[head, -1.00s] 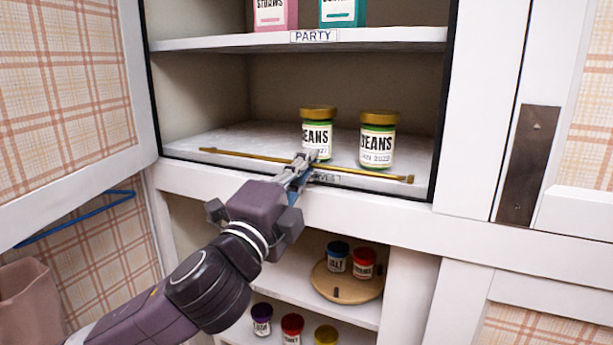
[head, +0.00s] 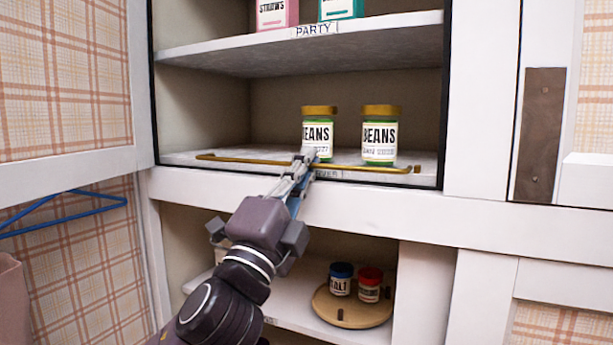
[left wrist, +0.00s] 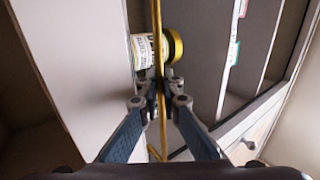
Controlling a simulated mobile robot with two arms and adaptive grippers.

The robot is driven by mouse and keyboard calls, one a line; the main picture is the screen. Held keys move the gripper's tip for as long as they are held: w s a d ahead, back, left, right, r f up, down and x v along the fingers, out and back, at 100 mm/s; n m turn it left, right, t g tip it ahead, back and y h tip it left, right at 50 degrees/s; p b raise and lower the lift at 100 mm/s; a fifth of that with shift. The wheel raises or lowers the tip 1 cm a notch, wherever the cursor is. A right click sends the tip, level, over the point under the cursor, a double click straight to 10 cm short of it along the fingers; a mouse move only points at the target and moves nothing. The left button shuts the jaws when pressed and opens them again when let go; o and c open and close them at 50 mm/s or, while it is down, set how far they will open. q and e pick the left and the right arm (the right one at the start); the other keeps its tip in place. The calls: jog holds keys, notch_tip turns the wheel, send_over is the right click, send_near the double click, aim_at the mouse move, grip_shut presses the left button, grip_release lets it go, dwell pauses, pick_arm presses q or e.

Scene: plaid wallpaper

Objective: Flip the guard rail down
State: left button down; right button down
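The guard rail (head: 240,159) is a thin brass rod along the front of the lower shelf. It sits low, passing in front of the bases of two green bean jars with gold lids. My left gripper (head: 304,158) reaches up from below to the rail's middle, in front of the left jar (head: 319,128). In the left wrist view the rail (left wrist: 157,45) runs between the close-set fingertips (left wrist: 159,92), which look shut on it. The fingers hide part of the rail. My right gripper is not in view.
The right bean jar (head: 380,135) stands close behind the rail. The shelf marked PARTY (head: 290,55) is above. A round wooden turntable (head: 352,308) with small jars is below. An open door panel (head: 65,80) stands at left.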

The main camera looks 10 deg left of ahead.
pick_arm(q)
jog(key=shift+f, duration=0.15)
jog(key=c, duration=2.1)
grip_release()
jog(key=shift+s, duration=0.1)
jog(key=shift+s+f, duration=0.1)
jog(key=shift+f, duration=0.15)
jog(key=v, duration=0.7)
jog(key=shift+s+a+r, duration=0.15)
jog(key=shift+s, duration=0.25)
